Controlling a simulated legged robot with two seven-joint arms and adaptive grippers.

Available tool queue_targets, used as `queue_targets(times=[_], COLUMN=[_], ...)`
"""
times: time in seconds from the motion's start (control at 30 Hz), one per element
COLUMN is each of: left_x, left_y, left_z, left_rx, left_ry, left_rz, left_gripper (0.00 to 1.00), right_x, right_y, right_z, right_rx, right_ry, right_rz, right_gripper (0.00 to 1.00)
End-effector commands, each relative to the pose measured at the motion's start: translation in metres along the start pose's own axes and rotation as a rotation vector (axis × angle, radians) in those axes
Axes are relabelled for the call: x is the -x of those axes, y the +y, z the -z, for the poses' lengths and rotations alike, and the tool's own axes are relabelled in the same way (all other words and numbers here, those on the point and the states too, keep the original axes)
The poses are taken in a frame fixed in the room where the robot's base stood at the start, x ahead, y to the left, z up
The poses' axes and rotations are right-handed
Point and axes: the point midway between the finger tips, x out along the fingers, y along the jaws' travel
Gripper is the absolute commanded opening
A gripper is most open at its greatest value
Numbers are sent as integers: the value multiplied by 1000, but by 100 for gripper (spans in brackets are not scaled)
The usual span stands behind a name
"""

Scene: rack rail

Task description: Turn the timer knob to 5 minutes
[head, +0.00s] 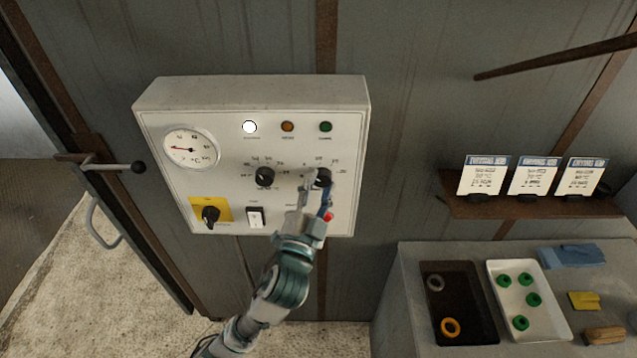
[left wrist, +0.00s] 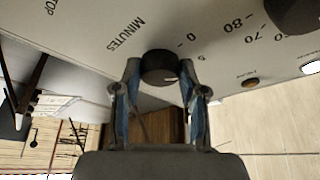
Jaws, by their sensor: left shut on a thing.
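A white control panel (head: 283,153) is fixed to the grey wall. Its right black knob (head: 322,177) has a printed scale around it, with the word MINUTES beside it in the left wrist view. My left gripper (head: 316,187) is at this knob from below and partly covers it. In the left wrist view the two fingers (left wrist: 160,66) stand on both sides of the black knob (left wrist: 160,69), shut on it. A small light mark shows on the knob's lower right, but its exact setting is unclear. My right gripper is not in view.
The panel has another black knob (head: 264,176), a dial gauge (head: 191,148), a yellow-backed switch (head: 210,213), a white rocker switch (head: 255,216) and three lamps. A bench (head: 411,258) with trays stands at right, below a card shelf (head: 530,208).

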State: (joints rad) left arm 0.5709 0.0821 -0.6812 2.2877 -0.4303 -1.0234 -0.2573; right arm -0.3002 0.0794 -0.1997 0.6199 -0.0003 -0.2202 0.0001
Motion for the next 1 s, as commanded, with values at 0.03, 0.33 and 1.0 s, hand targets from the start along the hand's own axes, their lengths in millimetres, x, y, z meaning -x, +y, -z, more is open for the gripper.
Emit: queue_targets(times=[0.03,0.33,1.0], left_x=[0,0,48], left_y=[2,2,3], left_z=[0,0,-1], left_rx=[0,1,1], left_ry=[1,0,-1], left_rz=[-4,-4,-5], left_gripper=[7,56,67], right_x=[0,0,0], right_y=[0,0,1], right_z=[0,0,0], right_rx=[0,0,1], right_ry=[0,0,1], right_rz=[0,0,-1], right_gripper=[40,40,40])
